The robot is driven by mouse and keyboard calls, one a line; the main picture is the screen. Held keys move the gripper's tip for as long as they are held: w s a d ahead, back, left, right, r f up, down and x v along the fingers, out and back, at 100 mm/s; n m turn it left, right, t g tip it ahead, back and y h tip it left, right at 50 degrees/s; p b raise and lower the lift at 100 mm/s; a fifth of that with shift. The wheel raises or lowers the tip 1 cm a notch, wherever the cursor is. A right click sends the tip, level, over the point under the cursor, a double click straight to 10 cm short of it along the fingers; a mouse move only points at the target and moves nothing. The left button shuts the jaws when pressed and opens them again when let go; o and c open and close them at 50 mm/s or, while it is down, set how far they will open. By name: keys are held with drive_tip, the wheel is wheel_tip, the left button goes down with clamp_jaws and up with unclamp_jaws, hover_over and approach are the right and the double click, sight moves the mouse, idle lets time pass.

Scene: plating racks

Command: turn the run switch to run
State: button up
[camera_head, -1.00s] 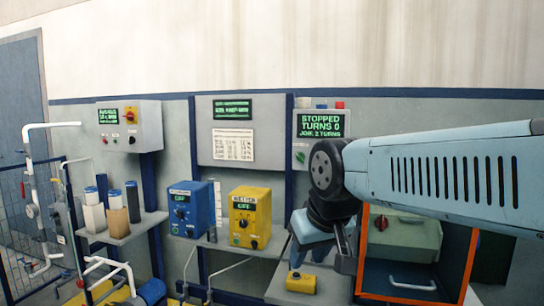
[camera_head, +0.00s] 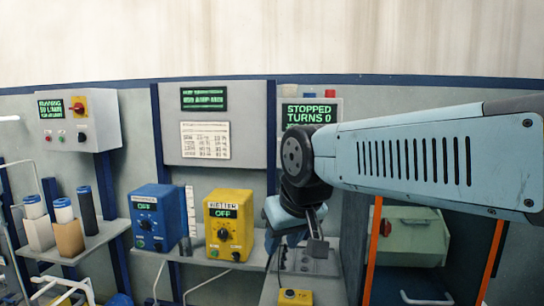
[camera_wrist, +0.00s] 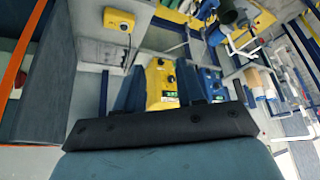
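The panel with the green display reading "STOPPED TURNS 0" (camera_head: 308,113) is on the wall at centre right in the head view. My arm covers its lower part, so I see no run switch on it. My gripper (camera_head: 300,235) hangs below my wrist, in front of the bench and right of the yellow heater box, apart from the panel. Its fingers are small and partly hidden in the head view.
A white control box (camera_head: 80,120) with a red and yellow knob is at left. A blue box (camera_head: 158,216) and a yellow heater box (camera_head: 229,226) stand on a shelf. A small yellow box (camera_head: 295,297) lies below my gripper. An orange-framed opening (camera_head: 374,250) is at right.

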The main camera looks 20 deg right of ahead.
drive_tip(key=w+r+n+t, duration=0.1)
drive_tip(key=w+r+t, duration=0.15)
drive_tip(key=w, duration=0.85)
drive_tip(key=t+h, duration=0.7)
drive_tip(key=h, duration=0.3)
approach(285, 154)
drive_tip(key=shift+m, duration=0.4)
drive_tip(key=x, duration=0.8)
drive_tip(key=shift+w+d, duration=0.15)
drive_tip(key=shift+w, duration=0.15)
